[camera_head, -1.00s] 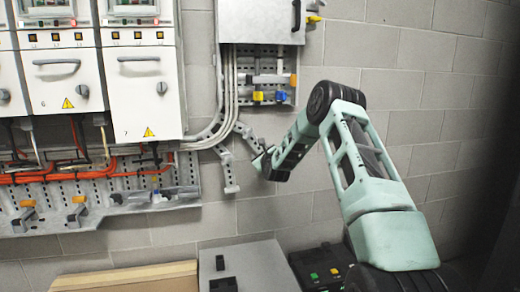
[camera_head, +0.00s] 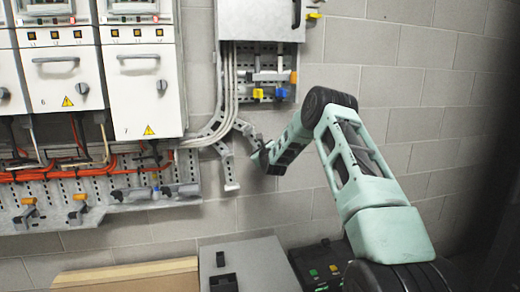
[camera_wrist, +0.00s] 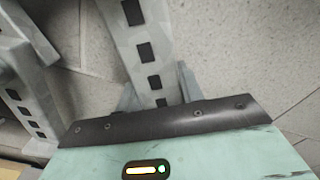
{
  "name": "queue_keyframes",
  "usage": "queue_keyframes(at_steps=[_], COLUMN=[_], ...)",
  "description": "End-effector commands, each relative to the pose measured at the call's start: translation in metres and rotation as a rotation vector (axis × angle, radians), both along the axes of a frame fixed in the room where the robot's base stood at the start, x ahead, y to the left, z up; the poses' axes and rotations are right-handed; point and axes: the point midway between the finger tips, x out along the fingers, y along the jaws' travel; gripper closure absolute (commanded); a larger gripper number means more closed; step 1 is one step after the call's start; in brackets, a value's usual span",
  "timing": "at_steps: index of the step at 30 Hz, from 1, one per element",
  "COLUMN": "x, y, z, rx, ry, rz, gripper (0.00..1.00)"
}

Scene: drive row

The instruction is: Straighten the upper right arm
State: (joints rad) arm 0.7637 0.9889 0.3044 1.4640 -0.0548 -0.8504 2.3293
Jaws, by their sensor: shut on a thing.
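A grey perforated bracket arm, the upper right arm (camera_head: 246,130), slants down to the right from the cable bundle in the head view. My gripper (camera_head: 263,155) is at its lower end, and the fingers are small there. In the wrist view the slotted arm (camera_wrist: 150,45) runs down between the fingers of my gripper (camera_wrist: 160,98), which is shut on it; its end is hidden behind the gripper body. A second, lower bracket arm (camera_head: 228,168) hangs nearly straight down to the left, ending in a small foot.
White numbered cabinets (camera_head: 145,85) and a perforated rail (camera_head: 105,190) with orange cables (camera_head: 80,172) are at left. A grey wall box (camera_head: 262,18) hangs above. Below stand a grey case (camera_head: 265,262), a cardboard box (camera_head: 125,280) and a black case (camera_head: 320,262). Bare wall lies right.

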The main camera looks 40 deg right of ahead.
Motion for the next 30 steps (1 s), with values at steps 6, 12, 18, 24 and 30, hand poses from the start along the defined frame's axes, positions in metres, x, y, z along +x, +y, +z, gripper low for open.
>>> queue_keyframes(at_steps=[6,12,18,24,30], x=[-0.003,-0.008,-0.013,-0.016,-0.017], y=[-0.005,-0.013,-0.021,-0.026,-0.028], z=[0.002,0.010,0.021,0.031,0.036], rx=[-0.057,-0.165,-0.280,-0.369,-0.419], ry=[0.034,0.098,0.169,0.224,0.255], rz=[0.001,-0.001,0.000,0.000,0.001], gripper=[1.00,1.00,1.00,1.00,1.00])
